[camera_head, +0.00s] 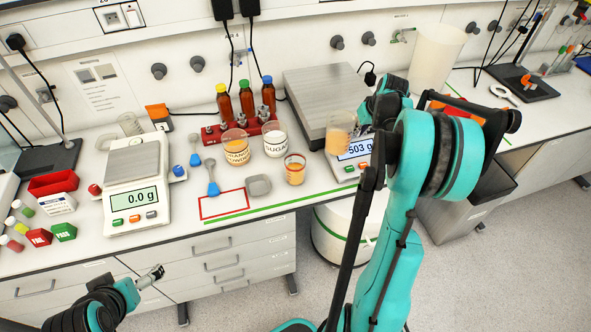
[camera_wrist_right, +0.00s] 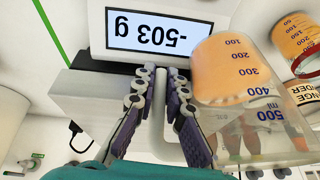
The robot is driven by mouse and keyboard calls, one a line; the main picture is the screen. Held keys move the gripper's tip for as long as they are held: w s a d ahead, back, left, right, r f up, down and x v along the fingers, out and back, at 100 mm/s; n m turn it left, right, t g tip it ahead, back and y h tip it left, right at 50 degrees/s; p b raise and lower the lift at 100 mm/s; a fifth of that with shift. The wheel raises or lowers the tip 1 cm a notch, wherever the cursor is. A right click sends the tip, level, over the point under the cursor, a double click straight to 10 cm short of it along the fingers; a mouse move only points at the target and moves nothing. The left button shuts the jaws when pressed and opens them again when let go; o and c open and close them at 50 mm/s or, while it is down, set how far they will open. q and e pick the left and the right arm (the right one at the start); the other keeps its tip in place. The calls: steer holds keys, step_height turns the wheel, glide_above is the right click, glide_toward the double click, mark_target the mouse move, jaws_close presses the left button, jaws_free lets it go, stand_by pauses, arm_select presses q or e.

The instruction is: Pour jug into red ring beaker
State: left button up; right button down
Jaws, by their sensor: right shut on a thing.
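The clear jug (camera_head: 339,143), partly filled with orange juice, is in front of the large scale in the head view and looks about upright. My right gripper (camera_wrist_right: 158,105) is shut on its handle; the jug (camera_wrist_right: 235,75) shows beside the fingers in the wrist view. The red ring beaker (camera_head: 294,174) stands on the bench left of the jug, holding some orange liquid. It also shows at the upper right of the wrist view (camera_wrist_right: 298,42). No liquid is seen flowing. My left gripper (camera_head: 152,275) is low at the left, off the bench front; its finger state is unclear.
The large scale (camera_head: 322,88) reads -503 g in the wrist view. An orange powder jar (camera_head: 236,151) and a sugar jar (camera_head: 275,144) stand left of the beaker. A grey dish (camera_head: 258,185) and red outlined area (camera_head: 223,204) lie near the front edge. Bottles stand behind.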

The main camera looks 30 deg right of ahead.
steer(key=shift+r, duration=0.2)
steer(key=shift+d+r, duration=0.15)
steer(key=shift+r, duration=0.05)
steer(key=d+r+p, duration=0.2)
steer(key=d, duration=0.1)
steer(key=shift+s+d+r, duration=0.2)
steer(key=shift+d, duration=0.05)
stand_by(2.9)
